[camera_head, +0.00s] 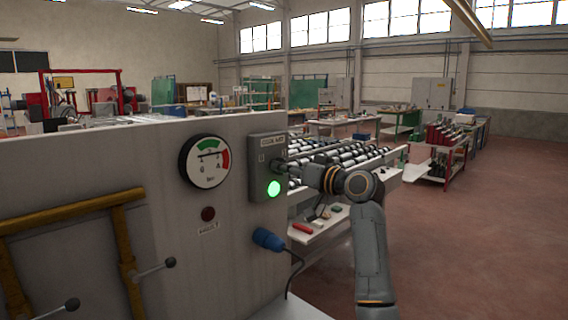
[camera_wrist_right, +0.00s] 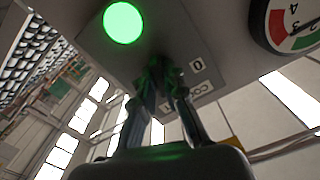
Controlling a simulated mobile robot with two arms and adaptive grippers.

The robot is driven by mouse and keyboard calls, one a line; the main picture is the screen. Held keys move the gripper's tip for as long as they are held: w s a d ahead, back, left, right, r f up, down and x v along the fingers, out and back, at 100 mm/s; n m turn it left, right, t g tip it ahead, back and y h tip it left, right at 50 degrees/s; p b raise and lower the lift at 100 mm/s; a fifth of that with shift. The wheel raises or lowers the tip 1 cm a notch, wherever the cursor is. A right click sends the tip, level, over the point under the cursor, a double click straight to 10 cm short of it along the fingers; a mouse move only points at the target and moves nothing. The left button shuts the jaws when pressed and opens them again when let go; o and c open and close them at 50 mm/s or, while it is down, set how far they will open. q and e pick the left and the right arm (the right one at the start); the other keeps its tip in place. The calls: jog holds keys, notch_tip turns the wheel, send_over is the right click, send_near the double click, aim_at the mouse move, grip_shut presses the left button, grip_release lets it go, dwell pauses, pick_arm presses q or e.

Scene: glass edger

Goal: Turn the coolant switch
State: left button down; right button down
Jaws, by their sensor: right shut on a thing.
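The grey coolant switch box (camera_head: 258,172) is mounted at the right end of the machine's light panel, with a label at its top. It also shows in the right wrist view (camera_wrist_right: 215,40). Its green lamp (camera_head: 273,188) is lit and shows bright in the wrist view (camera_wrist_right: 123,22). My right gripper (camera_head: 285,166) reaches the box from the right. In the wrist view its fingers (camera_wrist_right: 167,80) are shut on the switch knob, beside a "0" mark. The fingers hide most of the knob, so its angle cannot be told. My left gripper is not in view.
A round gauge (camera_head: 205,162) sits left of the box, with a dark red button (camera_head: 208,213) below it. A blue plug (camera_head: 268,239) with a cable sticks out under the box. A roller table (camera_head: 345,160) stands behind my right arm.

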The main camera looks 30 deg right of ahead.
jog(key=shift+m+p, duration=1.05)
jog(key=shift+m, duration=0.95)
jog(key=c, duration=1.4)
grip_release()
jog(key=v, duration=1.2)
